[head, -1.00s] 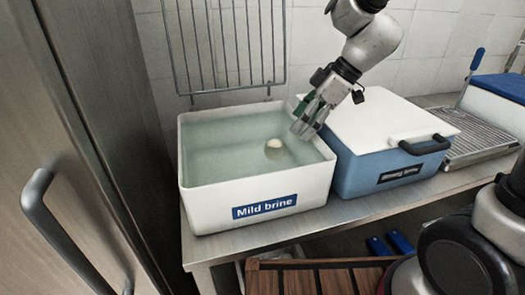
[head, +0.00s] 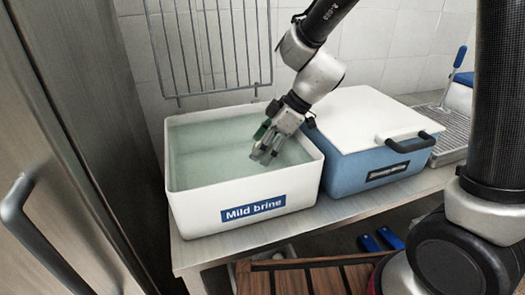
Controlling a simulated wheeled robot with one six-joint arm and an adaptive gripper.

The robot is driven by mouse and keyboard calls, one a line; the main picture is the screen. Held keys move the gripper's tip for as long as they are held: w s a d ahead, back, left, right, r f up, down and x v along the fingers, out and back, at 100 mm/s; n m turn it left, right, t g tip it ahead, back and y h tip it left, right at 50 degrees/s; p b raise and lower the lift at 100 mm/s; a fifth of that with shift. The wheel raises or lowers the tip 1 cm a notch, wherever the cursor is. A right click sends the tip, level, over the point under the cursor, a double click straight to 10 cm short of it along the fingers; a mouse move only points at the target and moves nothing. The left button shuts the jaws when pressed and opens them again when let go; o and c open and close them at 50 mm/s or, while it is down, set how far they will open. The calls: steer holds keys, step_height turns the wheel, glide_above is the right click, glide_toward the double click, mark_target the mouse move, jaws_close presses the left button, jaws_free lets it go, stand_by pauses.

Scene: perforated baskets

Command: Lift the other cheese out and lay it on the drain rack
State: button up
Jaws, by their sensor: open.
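The white tub labelled "Mild brine" (head: 245,210) is open and full of pale greenish liquid. My gripper (head: 264,155) points down over the right half of the tub, its open fingers low at the liquid. I cannot tell whether they touch the surface. No cheese shows now; the spot where a small pale one showed earlier is behind my fingers. A ribbed metal tray (head: 452,127), likely the drain rack, lies at the far right of the bench, partly hidden by my own arm.
A blue box with a white lid (head: 375,165) and dark handle stands close against the tub's right side. A wire grid (head: 210,45) rises behind the tub. A steel door with a handle (head: 25,215) is at left. Wooden slats (head: 310,280) are below the bench.

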steer(key=shift+a+f, duration=0.1)
steer(key=shift+f, duration=0.05)
steer(key=c, duration=1.1)
step_height(320, 180, up, 9)
steer(key=shift+r, duration=0.1)
steer(key=shift+c, duration=0.2)
steer(key=shift+r, duration=0.4)
